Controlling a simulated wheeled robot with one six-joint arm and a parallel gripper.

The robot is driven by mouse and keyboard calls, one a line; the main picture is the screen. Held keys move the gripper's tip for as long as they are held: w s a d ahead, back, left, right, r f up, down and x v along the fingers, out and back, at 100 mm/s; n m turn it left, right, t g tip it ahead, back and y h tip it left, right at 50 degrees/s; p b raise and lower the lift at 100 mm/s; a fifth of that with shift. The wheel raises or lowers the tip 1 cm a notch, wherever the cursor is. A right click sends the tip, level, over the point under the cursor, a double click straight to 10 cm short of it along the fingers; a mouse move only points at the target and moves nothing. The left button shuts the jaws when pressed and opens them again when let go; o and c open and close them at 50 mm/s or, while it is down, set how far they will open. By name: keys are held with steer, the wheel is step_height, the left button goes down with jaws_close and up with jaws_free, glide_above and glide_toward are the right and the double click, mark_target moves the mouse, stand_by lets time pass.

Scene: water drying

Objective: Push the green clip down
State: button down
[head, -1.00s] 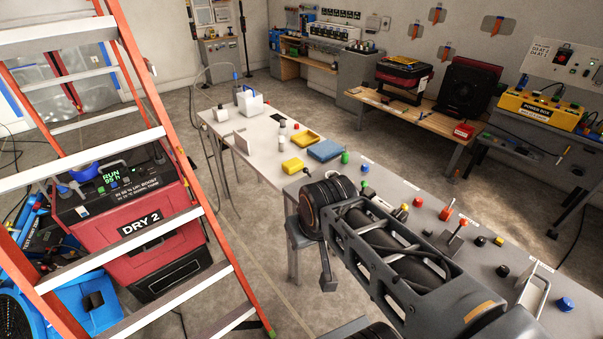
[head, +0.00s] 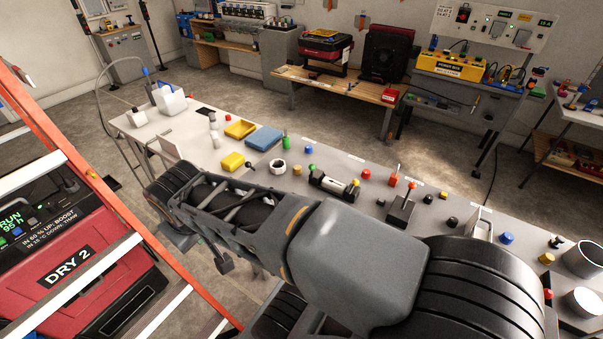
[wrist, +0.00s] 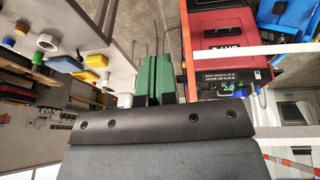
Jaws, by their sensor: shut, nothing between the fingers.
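No green part can be surely picked out as the clip. A small upright green piece (head: 286,143) stands on the long grey table beside the blue block; it also shows at the left of the wrist view (wrist: 37,57). A smaller green-topped piece (head: 311,168) stands nearer the table's middle. My gripper (wrist: 139,78) shows in the wrist view as two green fingers together beyond a dark housing, with nothing between them. It is apart from the table items. In the head view my arm hides its fingertips and part of the table's near edge.
The long table (head: 340,160) holds yellow trays (head: 240,129), a blue block (head: 264,138), a white ring (head: 277,167), a metal cylinder device (head: 333,184) and several coloured knobs. An orange ladder (head: 105,195) and red dryer (head: 70,260) stand at left. Floor shows between table and back benches.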

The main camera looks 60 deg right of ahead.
mark_target(312, 172)
steer(key=w+d+f+m+g+h+b, duration=0.1)
steer(key=d+f+g+h+b, duration=0.3)
steer(key=d, duration=0.5)
steer(key=w+d+f+m+g+h+b, duration=0.2)
steer(key=w+d+f+g+h+b, duration=0.1)
steer(key=d+f+b, duration=0.4)
steer(key=w+d+f+m+g+h+b, duration=0.2)
steer(key=w+d+f+g+h+b, duration=0.1)
steer(key=d, duration=0.9)
steer(key=shift+w+d+f+g+h+b, duration=0.1)
steer(key=shift+w+f+g+h+b, duration=0.1)
steer(key=shift+f+g+h+b, duration=0.55)
steer(key=shift+w+d+f+g+h+b, duration=0.15)
steer(key=shift+f+h+b, duration=0.3)
steer(key=shift+h+b, duration=0.7)
steer(key=shift+w+d+f+h, duration=0.1)
steer(key=shift+w+d+h, duration=0.3)
steer(key=shift+h, duration=0.2)
steer(key=shift+s+d, duration=0.1)
steer(key=p+x, duration=0.1)
steer(key=x, duration=1.2)
steer(key=shift+s+d, duration=0.25)
steer(key=shift+s, duration=0.05)
steer(key=shift+w+r, duration=0.1)
steer(key=shift+r, duration=0.1)
